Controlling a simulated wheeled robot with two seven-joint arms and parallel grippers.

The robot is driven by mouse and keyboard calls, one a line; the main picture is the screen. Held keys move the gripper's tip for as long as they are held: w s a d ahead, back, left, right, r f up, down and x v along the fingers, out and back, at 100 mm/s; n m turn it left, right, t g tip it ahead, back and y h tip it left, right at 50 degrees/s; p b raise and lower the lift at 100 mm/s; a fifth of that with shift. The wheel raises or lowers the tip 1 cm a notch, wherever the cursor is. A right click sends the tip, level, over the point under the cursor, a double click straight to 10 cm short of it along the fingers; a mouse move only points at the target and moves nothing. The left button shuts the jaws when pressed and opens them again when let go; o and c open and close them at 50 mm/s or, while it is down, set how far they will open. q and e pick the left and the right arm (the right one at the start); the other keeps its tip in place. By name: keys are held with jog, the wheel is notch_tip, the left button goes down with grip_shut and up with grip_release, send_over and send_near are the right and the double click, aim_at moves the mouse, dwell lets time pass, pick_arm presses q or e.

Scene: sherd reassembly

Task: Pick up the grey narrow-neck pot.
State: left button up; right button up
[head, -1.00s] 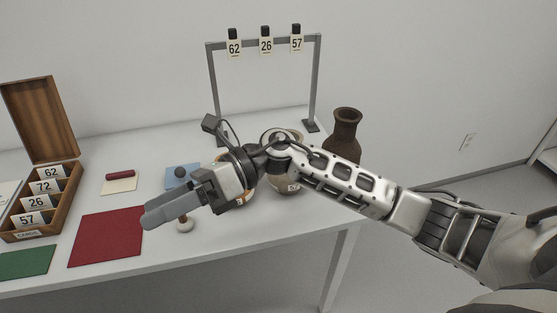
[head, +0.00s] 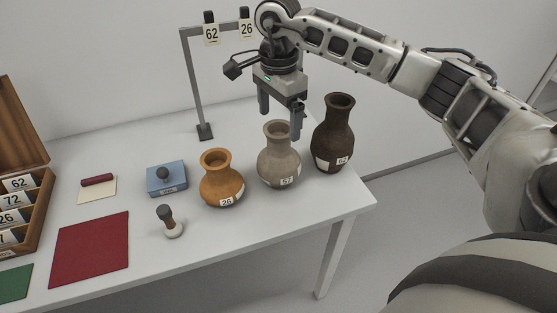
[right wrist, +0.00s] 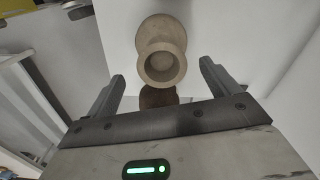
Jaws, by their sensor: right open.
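The grey narrow-neck pot (head: 279,165) stands upright on the table between an orange pot and a dark brown pot, with a tag reading 57. My right gripper (head: 281,122) is open, pointing down just above and around the level of its mouth; I cannot tell from the head view whether the fingers reach past the rim. In the right wrist view the grey pot (right wrist: 162,50) shows its round mouth ahead of the spread fingers (right wrist: 162,84), with nothing held. My left gripper is not in view.
The orange pot (head: 221,181), tagged 26, and the dark brown pot (head: 334,138) stand close on either side. A grey tag rack (head: 195,85) is behind. A blue box (head: 166,179), a stamp (head: 170,224), and a red mat (head: 90,248) lie left.

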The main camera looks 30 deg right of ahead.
aim_at(278, 144)
jog(key=shift+w+f+p, duration=0.1)
jog(key=shift+f+p, duration=0.35)
jog(key=shift+f, duration=3.55)
grip_shut()
